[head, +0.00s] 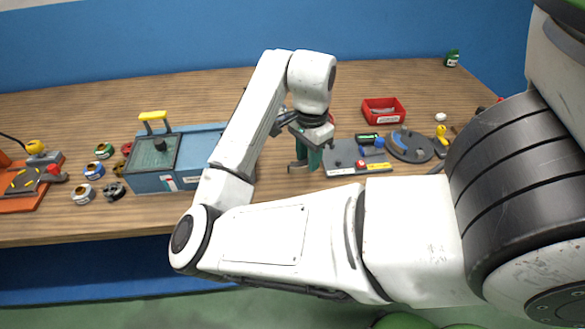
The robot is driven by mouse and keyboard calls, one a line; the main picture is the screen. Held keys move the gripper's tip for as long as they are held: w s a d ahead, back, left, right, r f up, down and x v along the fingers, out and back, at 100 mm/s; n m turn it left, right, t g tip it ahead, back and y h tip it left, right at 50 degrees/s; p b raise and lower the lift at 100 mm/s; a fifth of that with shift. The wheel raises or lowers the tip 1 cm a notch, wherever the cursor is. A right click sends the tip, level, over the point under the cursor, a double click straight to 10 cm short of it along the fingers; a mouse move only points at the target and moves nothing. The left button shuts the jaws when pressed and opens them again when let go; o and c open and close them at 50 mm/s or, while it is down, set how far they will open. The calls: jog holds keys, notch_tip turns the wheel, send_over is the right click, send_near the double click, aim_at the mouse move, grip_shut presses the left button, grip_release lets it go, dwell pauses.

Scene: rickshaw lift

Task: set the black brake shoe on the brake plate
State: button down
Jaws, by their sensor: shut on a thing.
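My gripper (305,164) is in the middle of the head view, pointing down over the bench just left of the grey tray. It is shut on a small dark piece, which looks like the black brake shoe; the fingers and wrist hide most of it. The brake plate looks to be the round dark grey disc (409,154) at the right, lying flat on the bench with a lighter curved piece on it. My gripper is well to the left of this disc and apart from it.
A grey tray (343,153) with small coloured parts lies between my gripper and the disc. A red bin (384,110) stands behind. A blue-grey toolbox (152,183), several coloured rolls and an orange-based fixture (22,198) are at the left. The rear middle of the wooden bench (215,95) is clear.

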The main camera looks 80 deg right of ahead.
send_over(294, 177)
notch_tip(294, 177, down, 6)
jog(key=shift+s+f, duration=0.1)
jog(key=shift+d+f+p, duration=0.1)
jog(key=shift+f+p, duration=0.35)
jog(key=shift+f, duration=1.25)
jog(key=shift+f, duration=0.1)
jog(key=c, duration=0.8)
grip_release()
jog(key=shift+o, duration=0.2)
notch_tip(294, 177, up, 12)
jog(key=shift+b, duration=0.4)
